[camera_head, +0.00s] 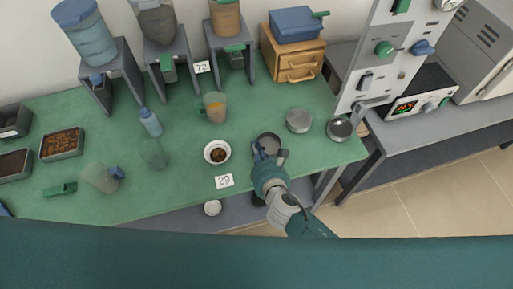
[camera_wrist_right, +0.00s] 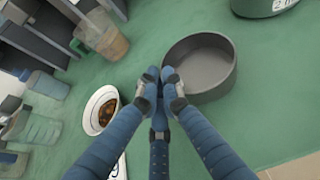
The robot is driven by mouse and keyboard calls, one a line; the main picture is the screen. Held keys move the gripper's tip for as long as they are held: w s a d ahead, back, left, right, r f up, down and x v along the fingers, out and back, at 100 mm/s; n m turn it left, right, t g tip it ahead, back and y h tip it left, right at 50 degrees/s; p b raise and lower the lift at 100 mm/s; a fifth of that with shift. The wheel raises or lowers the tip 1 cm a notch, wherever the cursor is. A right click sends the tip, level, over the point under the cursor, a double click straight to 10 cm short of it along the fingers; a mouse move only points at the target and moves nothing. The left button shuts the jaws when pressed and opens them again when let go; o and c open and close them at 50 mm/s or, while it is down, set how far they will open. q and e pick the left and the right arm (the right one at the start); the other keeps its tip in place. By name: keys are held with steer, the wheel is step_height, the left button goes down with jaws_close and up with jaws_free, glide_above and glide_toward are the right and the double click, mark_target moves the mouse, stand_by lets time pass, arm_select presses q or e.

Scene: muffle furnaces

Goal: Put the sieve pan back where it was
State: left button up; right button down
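The dark grey, round, empty sieve pan (camera_head: 268,139) is near the front right of the green table. In the right wrist view the pan (camera_wrist_right: 205,62) lies just right of the fingertips. My right gripper (camera_head: 267,156) is at the pan's near side. In its wrist view the blue fingers (camera_wrist_right: 160,78) are close together at the pan's left rim and appear to pinch it. The fingers partly hide that contact. Whether the pan rests on the table or is slightly raised is hard to tell. My left gripper is not in view.
A white bowl with brown contents (camera_head: 217,152) stands close left of the pan. A lighter metal pan (camera_head: 299,120) is to its right, and another shiny dish (camera_head: 340,128) is by the panel. A card marked 29 (camera_head: 224,181) lies in front. Dispensers and a wooden drawer box (camera_head: 292,62) stand behind.

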steer(key=c, duration=1.9)
jaws_free()
steer(key=shift+c, duration=0.2)
steer(key=v, duration=1.2)
